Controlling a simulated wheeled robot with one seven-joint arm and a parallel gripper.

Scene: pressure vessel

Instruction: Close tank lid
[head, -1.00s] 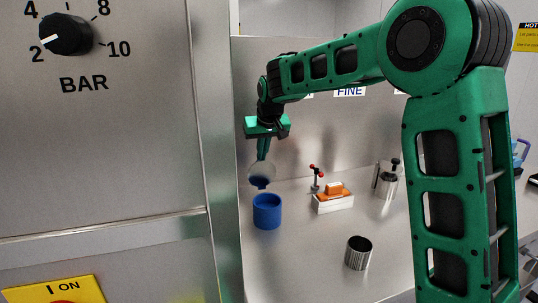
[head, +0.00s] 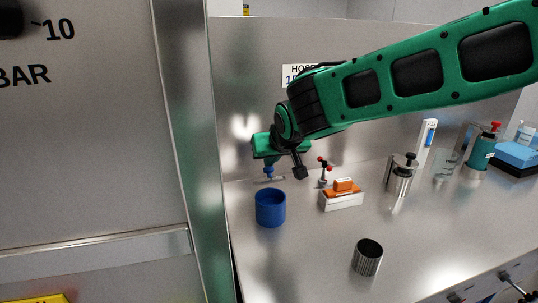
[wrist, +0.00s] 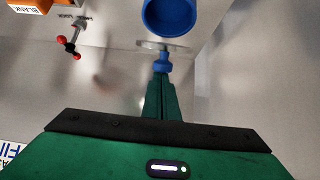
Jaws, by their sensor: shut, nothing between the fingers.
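The tank looks like a blue open-topped pot (head: 270,208) standing on the metal bench. In the wrist view the blue pot (wrist: 169,17) is at the top, partly cut off. A clear thin disc (wrist: 165,47) with a blue knob (wrist: 162,63) looks like the lid and shows nearly edge-on. In the head view the disc (head: 268,179) is above the pot's rim, apart from it. My gripper (head: 268,166) is above the pot. Its green fingers (wrist: 161,77) are together, with the knob at their tips. The frames do not show clearly how the knob meets them.
An orange block on a white box (head: 341,201) and a red-tipped fitting (head: 323,172) stand right of the pot. A ribbed metal cup (head: 367,258) is in front. Metal canisters (head: 400,180) stand further right. A metal post (head: 183,120) borders the left. The bench between is clear.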

